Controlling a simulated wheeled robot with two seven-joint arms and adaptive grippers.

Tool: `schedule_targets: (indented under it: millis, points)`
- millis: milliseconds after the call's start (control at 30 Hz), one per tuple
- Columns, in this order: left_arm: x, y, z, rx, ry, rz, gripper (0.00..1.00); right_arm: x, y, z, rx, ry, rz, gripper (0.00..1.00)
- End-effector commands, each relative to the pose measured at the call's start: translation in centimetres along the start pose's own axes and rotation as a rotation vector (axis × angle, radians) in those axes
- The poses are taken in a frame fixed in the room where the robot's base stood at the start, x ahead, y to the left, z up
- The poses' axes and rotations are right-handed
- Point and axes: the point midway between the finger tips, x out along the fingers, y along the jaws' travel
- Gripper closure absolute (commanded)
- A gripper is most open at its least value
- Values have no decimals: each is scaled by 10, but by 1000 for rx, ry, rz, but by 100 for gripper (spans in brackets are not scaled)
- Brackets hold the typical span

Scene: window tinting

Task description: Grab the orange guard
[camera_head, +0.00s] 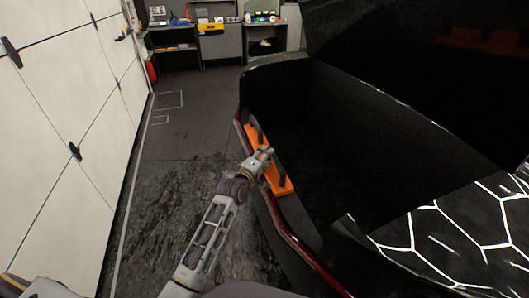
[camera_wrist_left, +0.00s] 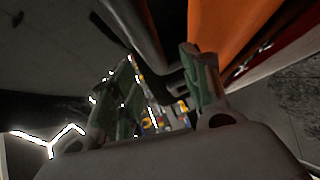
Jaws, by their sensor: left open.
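The orange guard (camera_head: 283,186) is a long narrow piece with black upright parts, lying along the edge of the dark car body. In the left wrist view, it (camera_wrist_left: 225,28) fills the upper right, just beyond the right finger. My left gripper (camera_head: 266,156) is at the guard's middle and hides part of it. In the left wrist view, my left gripper (camera_wrist_left: 157,58) has its green-padded fingers apart. A black bar-like part (camera_wrist_left: 172,35) shows above and between the fingertips; I cannot tell whether they touch it. My right gripper is not in view.
The dark car body (camera_head: 375,140) with its open interior takes up the right side. A panel with white hexagon lines (camera_head: 460,235) is at lower right. A white panelled wall (camera_head: 60,120) stands at left. Grey floor (camera_head: 195,110) is free between. Workbenches (camera_head: 222,45) stand at the back.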

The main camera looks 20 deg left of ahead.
Motion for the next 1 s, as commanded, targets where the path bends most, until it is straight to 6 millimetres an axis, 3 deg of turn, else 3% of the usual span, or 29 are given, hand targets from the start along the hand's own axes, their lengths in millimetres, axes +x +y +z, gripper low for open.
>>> schedule_targets:
  millis: [433, 800, 967, 1000]
  points:
    - [32, 0, 0, 0, 1, 0, 53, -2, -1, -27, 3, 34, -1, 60]
    - [33, 0, 0, 0, 1, 0, 53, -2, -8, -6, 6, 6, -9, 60]
    - [33, 0, 0, 0, 1, 0, 53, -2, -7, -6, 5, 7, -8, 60]
    - [33, 0, 0, 0, 1, 0, 57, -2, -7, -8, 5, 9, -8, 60]
